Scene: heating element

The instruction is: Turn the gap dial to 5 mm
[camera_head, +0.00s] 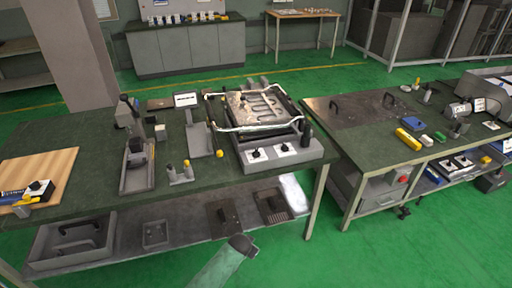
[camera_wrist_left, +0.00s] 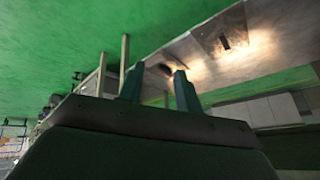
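A grey heating unit (camera_head: 280,155) stands at the right end of the near bench, with a coiled element on top. Two dark knobs (camera_head: 256,154) and (camera_head: 284,148) sit on its pale front panel. I cannot tell which dial is the gap dial, and no scale marks are legible. A dark upright stand (camera_head: 137,158) is farther left. My left gripper (camera_wrist_left: 158,85) shows two fingers apart with nothing between them in the left wrist view, away from the knobs. A greenish arm part (camera_head: 225,262) shows low in the head view, below the bench front. My right gripper is not in view.
The near green bench (camera_head: 85,140) carries a wooden board (camera_head: 40,175), a small display (camera_head: 186,99) and small yellow-capped parts (camera_head: 187,172). A lower shelf (camera_head: 180,225) holds trays. A second bench (camera_head: 370,140) stands right. Green floor (camera_head: 280,260) is open in front.

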